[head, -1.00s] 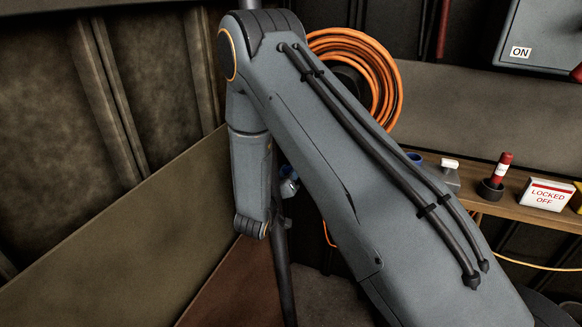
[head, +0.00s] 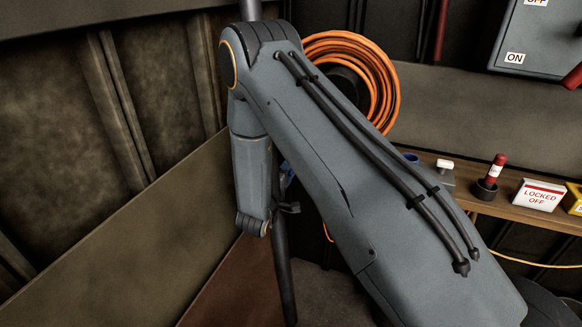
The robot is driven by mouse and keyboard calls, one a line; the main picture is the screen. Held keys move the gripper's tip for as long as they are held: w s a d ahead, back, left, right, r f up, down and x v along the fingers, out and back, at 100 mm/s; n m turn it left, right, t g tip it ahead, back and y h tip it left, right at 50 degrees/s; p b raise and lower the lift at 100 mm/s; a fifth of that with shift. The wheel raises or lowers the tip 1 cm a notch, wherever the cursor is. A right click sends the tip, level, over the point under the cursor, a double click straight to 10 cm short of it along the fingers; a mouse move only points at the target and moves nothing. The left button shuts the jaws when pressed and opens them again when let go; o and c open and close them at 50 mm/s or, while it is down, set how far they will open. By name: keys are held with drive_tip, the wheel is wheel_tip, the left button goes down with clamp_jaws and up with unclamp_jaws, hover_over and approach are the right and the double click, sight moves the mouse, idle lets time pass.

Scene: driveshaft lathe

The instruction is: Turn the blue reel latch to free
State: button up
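The reel holds a coiled orange hose (head: 383,92) around a dark hub, at the back wall in the head view. My grey arm covers its lower left part. A small blue piece (head: 287,170) shows in the gap between my two arm links, below the reel. It may be part of the blue latch, but most of it is hidden and its position cannot be read. A small dark piece (head: 290,207) sticks out just below it, beside my lower link; it may be part of my gripper. The fingers cannot be made out, nor any contact with the latch.
A wooden shelf (head: 520,212) at right carries a blue ring (head: 411,158), a red-topped piece in a black cup (head: 487,188) and a "LOCKED OFF" sign (head: 539,195). A grey switch box (head: 540,45) hangs above. A low brown panel (head: 110,240) runs along the left.

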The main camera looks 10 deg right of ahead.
drive_tip(key=shift+n, duration=0.6)
drive_tip(key=o, duration=1)
drive_tip(key=shift+o, duration=0.2)
drive_tip(key=b+v, duration=0.1)
drive_tip(key=v, duration=0.7)
